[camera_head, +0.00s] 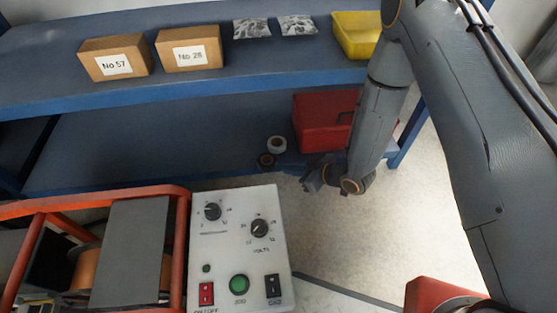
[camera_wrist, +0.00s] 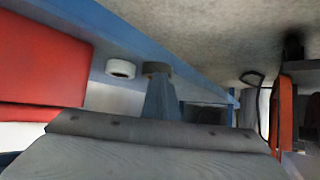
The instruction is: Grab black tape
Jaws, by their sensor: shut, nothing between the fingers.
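The black tape (camera_head: 265,160) is a small dark roll near the front edge of the lower blue shelf in the head view. A white tape roll (camera_head: 277,144) sits right beside it, slightly behind and to the right. In the wrist view the black tape (camera_wrist: 156,69) shows to the right of the white roll (camera_wrist: 120,68). My gripper (camera_head: 312,183) is low at the shelf's front edge, to the right of the black tape and apart from it. It is shut and empty. Its fingertips are small and dark in the head view.
A red bin (camera_head: 318,120) stands on the lower shelf (camera_head: 170,145), close behind my gripper. The upper shelf (camera_head: 130,92) holds two cardboard boxes (camera_head: 189,48), two silvery packets (camera_head: 252,28) and a yellow bin (camera_head: 355,35). A white control box (camera_head: 238,245) stands in front.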

